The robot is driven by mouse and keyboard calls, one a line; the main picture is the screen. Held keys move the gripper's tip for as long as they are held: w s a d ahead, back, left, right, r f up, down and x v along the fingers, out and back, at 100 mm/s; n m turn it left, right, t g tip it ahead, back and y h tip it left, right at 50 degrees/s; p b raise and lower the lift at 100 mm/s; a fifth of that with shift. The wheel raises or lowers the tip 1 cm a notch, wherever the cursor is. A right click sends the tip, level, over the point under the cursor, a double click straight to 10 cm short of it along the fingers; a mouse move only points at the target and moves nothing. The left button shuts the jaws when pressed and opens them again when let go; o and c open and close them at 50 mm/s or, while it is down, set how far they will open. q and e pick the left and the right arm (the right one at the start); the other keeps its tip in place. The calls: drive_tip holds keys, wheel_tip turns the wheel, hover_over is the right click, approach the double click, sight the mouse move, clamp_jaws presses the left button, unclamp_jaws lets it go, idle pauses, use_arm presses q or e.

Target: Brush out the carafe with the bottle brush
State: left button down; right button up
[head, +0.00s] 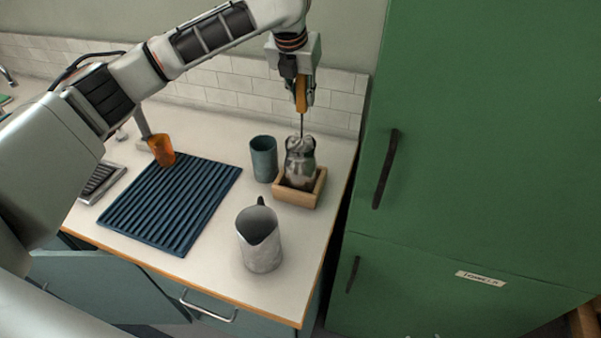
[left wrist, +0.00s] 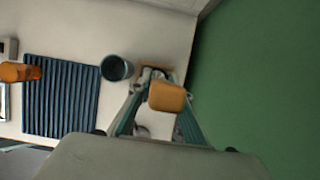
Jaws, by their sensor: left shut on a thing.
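The clear carafe (head: 300,165) stands upright in a shallow wooden box (head: 303,198) near the counter's right edge. My left gripper (head: 303,98) is above it, shut on the orange-brown handle of the bottle brush (head: 301,92). The brush's thin dark stem runs straight down into the carafe's mouth. Something dark shows inside the glass, but I cannot make out the bristles clearly. In the left wrist view the brush handle (left wrist: 167,97) sits between my fingers and hides most of the carafe. My right gripper is not in view.
A teal cup (head: 263,160) stands close left of the box, and a grey metal pitcher (head: 260,240) stands in front. A dark blue ribbed mat (head: 170,205) lies left, with an orange cup (head: 161,150) at its back. A tall green cabinet (head: 480,130) closes off the right.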

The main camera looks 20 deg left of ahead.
sight(300, 111)
use_arm(q)
drive_tip(key=shift+f, duration=2.55)
drive_tip(key=shift+s, duration=0.15)
drive_tip(key=shift+s, duration=0.3)
drive_tip(key=shift+s+a, duration=0.25)
drive_tip(key=shift+a, duration=0.3)
drive_tip(key=shift+r, duration=0.1)
drive_tip(key=shift+r, duration=2.4)
drive_tip(key=shift+f, duration=2.45)
drive_tip(key=shift+w+d, duration=0.1)
